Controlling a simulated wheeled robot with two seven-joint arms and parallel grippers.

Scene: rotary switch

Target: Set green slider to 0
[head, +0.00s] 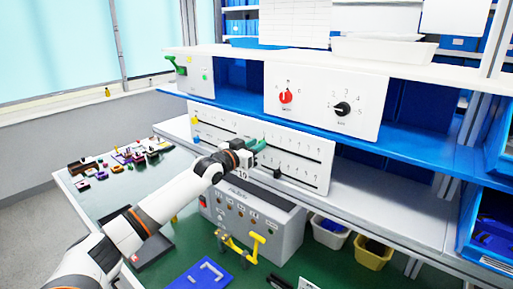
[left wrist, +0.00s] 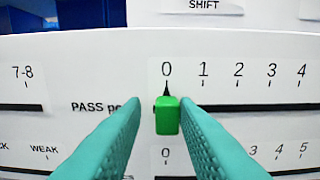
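The green slider (left wrist: 167,117) sits on a slot of the white panel (left wrist: 70,60) in the left wrist view, its black pointer at the 0 mark of a scale that shows 0 to 4. My left gripper (left wrist: 160,103) has its teal fingers on both sides of the slider. There is a gap at the left finger, and the right finger appears close to or touching the slider's edge. In the head view my left gripper (head: 258,146) is in front of the white slider panel (head: 310,176) and hides the green slider. My right gripper is not in view.
A black slider (head: 278,174) sits on the lower slot. Above is a panel with a red knob (head: 286,97) and a black knob (head: 342,109). A grey box (head: 250,215) stands below, with yellow handles (head: 240,248) in front. Small parts lie on the left table.

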